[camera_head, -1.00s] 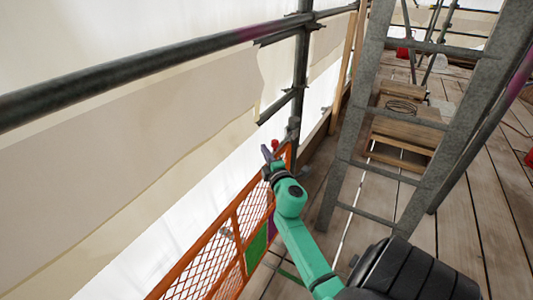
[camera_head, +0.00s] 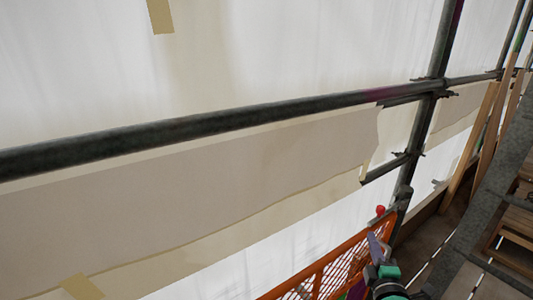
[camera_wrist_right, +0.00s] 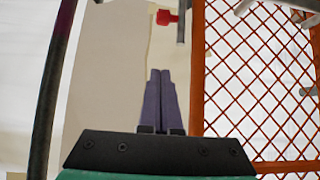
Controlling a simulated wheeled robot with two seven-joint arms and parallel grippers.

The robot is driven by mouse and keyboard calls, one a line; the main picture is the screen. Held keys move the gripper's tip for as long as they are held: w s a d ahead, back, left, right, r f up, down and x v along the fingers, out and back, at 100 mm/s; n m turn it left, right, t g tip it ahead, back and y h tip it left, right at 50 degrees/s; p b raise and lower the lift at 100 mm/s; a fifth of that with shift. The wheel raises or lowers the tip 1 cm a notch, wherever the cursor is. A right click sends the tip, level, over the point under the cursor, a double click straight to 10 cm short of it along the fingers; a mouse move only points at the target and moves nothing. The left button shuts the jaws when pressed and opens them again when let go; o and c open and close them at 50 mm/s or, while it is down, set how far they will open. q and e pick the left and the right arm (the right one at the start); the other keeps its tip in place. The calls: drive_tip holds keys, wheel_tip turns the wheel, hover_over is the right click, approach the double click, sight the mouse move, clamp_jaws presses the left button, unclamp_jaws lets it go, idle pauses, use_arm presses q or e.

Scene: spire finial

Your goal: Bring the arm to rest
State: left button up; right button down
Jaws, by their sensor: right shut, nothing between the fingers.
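My right gripper (camera_head: 374,243) shows low in the head view, right of the middle, in front of the orange mesh panel, with part of my green arm below it at the bottom edge. In the right wrist view, its two purple-grey fingers (camera_wrist_right: 160,73) lie side by side, shut with nothing between them. They point towards the pale sheeting, just left of the orange frame. The rest of my right arm is cut off by the head view's lower edge. My left gripper is in neither view.
The orange mesh panel (camera_head: 335,264) is close to my right gripper. A red knob (camera_head: 380,210) sits above the gripper. A dark horizontal rail (camera_head: 200,133) crosses the head view to an upright pole (camera_head: 440,50).

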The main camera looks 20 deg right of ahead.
drive_tip(key=s+a+f+m+g+y, duration=0.1)
drive_tip(key=a+f+m+g, duration=0.1)
drive_tip(key=f+m+g, duration=0.45)
drive_tip(key=s+a+f+m+g+y, duration=0.1)
drive_tip(key=s+a+f+m, duration=0.15)
drive_tip(key=f, duration=0.75)
drive_tip(key=s+a+f+m+g+y, duration=0.2)
drive_tip(key=s+a+f+g+y, duration=0.5)
drive_tip(key=s+a+f, duration=0.7)
use_arm(q)
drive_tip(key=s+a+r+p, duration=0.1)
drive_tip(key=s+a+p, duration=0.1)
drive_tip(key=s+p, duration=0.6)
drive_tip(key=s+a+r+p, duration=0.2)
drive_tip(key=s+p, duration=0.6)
drive_tip(key=p, duration=0.9)
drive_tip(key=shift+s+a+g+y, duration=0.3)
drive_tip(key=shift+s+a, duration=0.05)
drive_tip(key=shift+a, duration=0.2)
use_arm(e)
drive_tip(key=s+d+r, duration=0.1)
drive_tip(key=s+d, duration=0.1)
drive_tip(key=s, duration=0.5)
drive_tip(key=s+d+r+h, duration=0.1)
drive_tip(key=s+d+r, duration=0.1)
drive_tip(key=s, duration=0.6)
drive_tip(key=shift+d+r+g+h, duration=0.2)
drive_tip(key=shift+g+h, duration=0.1)
drive_tip(key=shift+g, duration=0.15)
